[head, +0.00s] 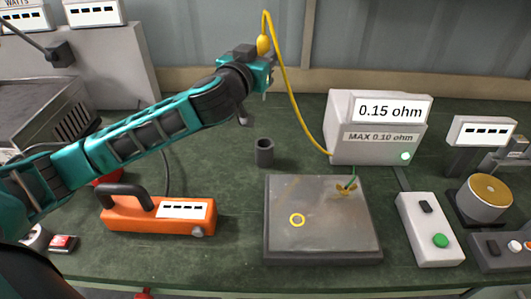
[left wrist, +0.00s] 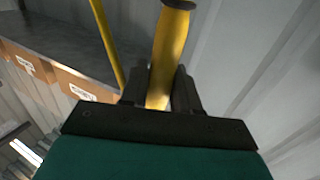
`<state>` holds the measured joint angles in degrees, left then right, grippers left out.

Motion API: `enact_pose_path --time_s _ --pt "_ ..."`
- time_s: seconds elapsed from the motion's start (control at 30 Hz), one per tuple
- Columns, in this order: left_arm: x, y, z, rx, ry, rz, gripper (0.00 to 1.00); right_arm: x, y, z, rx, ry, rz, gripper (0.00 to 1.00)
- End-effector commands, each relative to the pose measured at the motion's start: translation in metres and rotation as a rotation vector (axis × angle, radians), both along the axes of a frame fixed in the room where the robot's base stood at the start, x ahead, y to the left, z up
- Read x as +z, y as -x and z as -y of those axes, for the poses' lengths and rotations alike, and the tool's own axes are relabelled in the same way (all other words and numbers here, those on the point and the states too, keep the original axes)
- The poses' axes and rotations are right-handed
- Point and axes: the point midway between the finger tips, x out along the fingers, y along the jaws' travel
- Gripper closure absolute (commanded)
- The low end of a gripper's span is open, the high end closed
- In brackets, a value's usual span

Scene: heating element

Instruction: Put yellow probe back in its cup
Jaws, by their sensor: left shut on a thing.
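The yellow probe (head: 263,45) is in my left gripper (head: 268,68), raised well above the bench. In the left wrist view the yellow probe (left wrist: 170,50) stands between the two dark fingers (left wrist: 160,90), which are shut on it. A yellow cable (head: 290,95) arcs from the probe down to the white meter box. The dark grey cup (head: 264,152) stands upright on the green bench, below the gripper and behind the metal plate. Its opening faces up. My right gripper is not in view.
The white meter (head: 375,128) reads 0.15 ohm. In front are a metal plate (head: 320,240) with a yellow ring mark and a clip, an orange device (head: 158,213), and a grey box with a green button (head: 430,230). Bench around the cup is mostly clear.

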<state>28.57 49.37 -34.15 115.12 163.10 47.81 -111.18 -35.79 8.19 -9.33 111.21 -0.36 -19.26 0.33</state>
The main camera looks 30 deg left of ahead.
Motion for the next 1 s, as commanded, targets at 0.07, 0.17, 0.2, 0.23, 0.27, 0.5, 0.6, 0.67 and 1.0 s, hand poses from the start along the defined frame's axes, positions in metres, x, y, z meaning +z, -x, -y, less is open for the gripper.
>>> enact_pose_path --time_s 0.07,0.17,0.2,0.23,0.27,0.5,0.6,0.67,1.0 --pt "-0.014 0.000 0.001 -0.001 0.003 -0.007 1.00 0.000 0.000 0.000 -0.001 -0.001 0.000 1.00" --pt "-0.040 0.001 0.001 0.000 0.006 -0.012 1.00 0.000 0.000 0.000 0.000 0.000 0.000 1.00" --pt "-0.051 0.000 0.000 0.001 0.006 -0.012 1.00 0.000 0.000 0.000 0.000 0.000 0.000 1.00" --pt "-0.059 0.001 0.001 0.001 0.007 -0.012 1.00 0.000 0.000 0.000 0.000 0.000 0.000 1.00" --pt "-0.068 0.001 0.000 0.002 0.007 -0.012 1.00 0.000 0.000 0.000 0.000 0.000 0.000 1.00" --pt "-0.127 0.001 0.001 0.002 0.008 -0.007 1.00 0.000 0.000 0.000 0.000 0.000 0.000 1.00" --pt "-0.147 0.001 0.000 0.003 0.005 -0.009 1.00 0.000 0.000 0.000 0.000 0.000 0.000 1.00" --pt "-0.152 0.000 0.000 0.002 0.005 -0.002 1.00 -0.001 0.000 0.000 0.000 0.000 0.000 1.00" --pt "-0.187 0.000 0.001 0.000 0.005 -0.004 1.00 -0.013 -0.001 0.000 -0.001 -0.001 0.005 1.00"
